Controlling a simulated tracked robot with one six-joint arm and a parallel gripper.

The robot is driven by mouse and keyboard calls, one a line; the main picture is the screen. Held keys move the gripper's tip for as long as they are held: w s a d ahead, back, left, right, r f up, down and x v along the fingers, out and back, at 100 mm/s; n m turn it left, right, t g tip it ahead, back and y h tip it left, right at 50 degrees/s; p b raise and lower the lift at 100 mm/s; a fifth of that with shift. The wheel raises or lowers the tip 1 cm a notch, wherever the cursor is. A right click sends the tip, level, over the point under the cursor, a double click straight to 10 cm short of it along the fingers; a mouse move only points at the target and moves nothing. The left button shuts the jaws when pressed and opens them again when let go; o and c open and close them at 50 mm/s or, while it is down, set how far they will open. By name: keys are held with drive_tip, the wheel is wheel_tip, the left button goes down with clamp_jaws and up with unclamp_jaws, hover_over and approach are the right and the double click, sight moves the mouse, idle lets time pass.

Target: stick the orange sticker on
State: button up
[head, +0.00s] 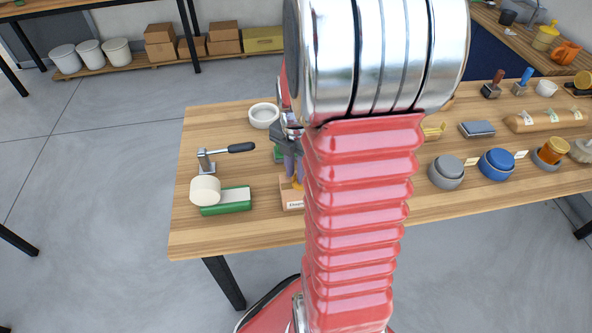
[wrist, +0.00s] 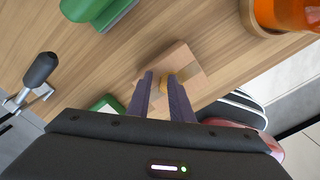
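In the head view my gripper (head: 294,178) points down at a small cardboard box (head: 291,198) with a pale printed label on its front. In the wrist view the fingers of my gripper (wrist: 160,74) reach over the box (wrist: 186,62), with a visible gap between their tips. A small orange-yellow piece, likely the orange sticker (wrist: 164,82), shows between the fingertips against the box. It also shows just below them in the head view (head: 298,184). I cannot tell whether the fingers grip it or it lies on the box.
A white bowl (head: 264,115) is behind. Several pots, including a blue one (head: 496,165), stand right. My arm hides the table's middle.

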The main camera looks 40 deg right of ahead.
idle(0.3)
wheel_tip(320, 180, up, 14)
drive_tip(key=shift+f, duration=0.15)
idle(0.4)
idle(0.6)
drive_tip(key=s+a+r+m+t, duration=0.2)
drive_tip(key=s+a+m, duration=0.1)
drive_tip(key=a+m, duration=0.7)
drive_tip(key=s+a+r+m+t, duration=0.3)
drive_tip(key=a+m, duration=0.7)
drive_tip(key=a, duration=0.3)
drive_tip(key=shift+s+a+t, duration=0.25)
drive_tip(key=shift+s+t, duration=0.05)
